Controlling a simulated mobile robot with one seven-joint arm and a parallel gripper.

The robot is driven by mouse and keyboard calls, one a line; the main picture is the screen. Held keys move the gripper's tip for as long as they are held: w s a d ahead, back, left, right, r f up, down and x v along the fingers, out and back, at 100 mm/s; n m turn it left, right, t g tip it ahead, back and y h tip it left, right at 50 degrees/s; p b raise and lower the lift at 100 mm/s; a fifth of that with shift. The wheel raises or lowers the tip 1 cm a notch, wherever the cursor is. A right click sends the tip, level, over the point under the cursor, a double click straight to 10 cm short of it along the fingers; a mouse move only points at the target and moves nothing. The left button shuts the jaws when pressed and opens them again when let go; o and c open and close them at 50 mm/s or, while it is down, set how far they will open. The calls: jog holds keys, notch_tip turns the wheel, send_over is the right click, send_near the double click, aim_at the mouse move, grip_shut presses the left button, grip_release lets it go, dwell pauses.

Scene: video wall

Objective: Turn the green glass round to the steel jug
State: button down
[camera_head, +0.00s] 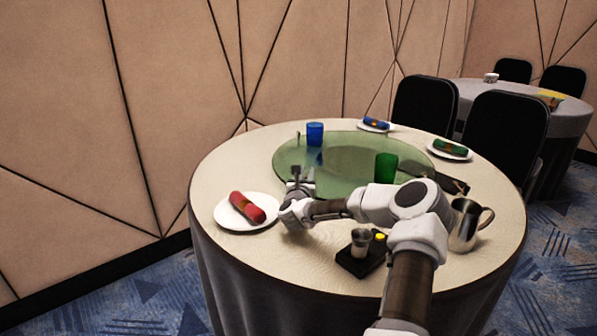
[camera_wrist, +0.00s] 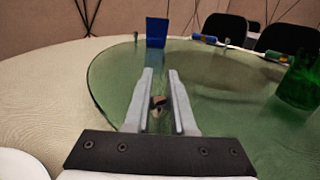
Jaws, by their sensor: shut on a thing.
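The green glass (camera_head: 386,167) stands upright on the right part of the round green glass turntable (camera_head: 340,148). It also shows at the right edge of the wrist view (camera_wrist: 300,82). The steel jug (camera_head: 462,226) stands on the table at the right front, off the turntable, with its handle to the right. My gripper (camera_head: 298,178) is at the turntable's left front rim. In the wrist view its fingers (camera_wrist: 159,85) are shut on a small knob (camera_wrist: 158,102) at the rim, mostly hidden between them.
A blue glass (camera_head: 315,133) stands on the turntable's far left. A plate with a red napkin roll (camera_head: 246,206) lies left of my gripper. A black tray (camera_head: 352,262) with a small metal cup is in front. Other plates and chairs (camera_head: 505,125) are behind, right.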

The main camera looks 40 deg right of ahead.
jog(key=shift+s+a, duration=0.15)
jog(key=shift+s, duration=0.25)
jog(key=shift+a, duration=0.1)
jog(key=c, duration=0.8)
grip_release()
jog(key=shift+w+a, duration=0.1)
jog(key=shift+o, duration=0.2)
jog(key=p+v, duration=0.3)
jog(key=v, duration=1.4)
jog(key=shift+s+r, duration=0.1)
jog(key=shift+s, duration=0.2)
